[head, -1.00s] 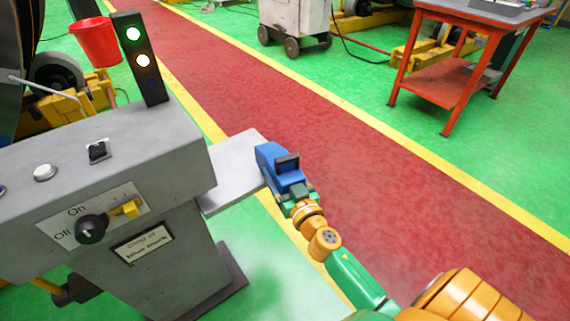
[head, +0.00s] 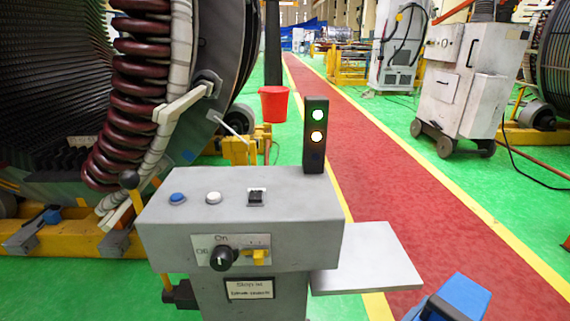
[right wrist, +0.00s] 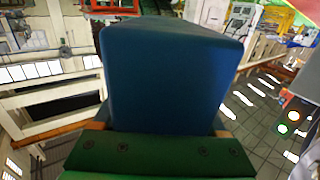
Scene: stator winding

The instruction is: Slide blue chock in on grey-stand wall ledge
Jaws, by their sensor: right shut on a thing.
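The blue chock (head: 460,298) is at the bottom right of the head view, partly cut off by the frame edge. In the right wrist view the chock (right wrist: 170,75) fills the middle. My right gripper (right wrist: 162,135) is shut on it. The grey stand (head: 240,205) stands at the lower middle of the head view. A flat pale grey ledge (head: 368,258) sticks out from its right side. In the picture, the chock is to the right of and below the ledge; whether they touch is hard to tell. My left gripper is not in view.
The stand carries a signal light (head: 315,135) with green and orange-white lamps lit, buttons and a black knob (head: 223,258). A large coil machine (head: 150,90) stands behind left. A red bucket (head: 273,104) and a white wheeled cabinet (head: 460,95) are farther back. The red walkway (head: 420,190) is clear.

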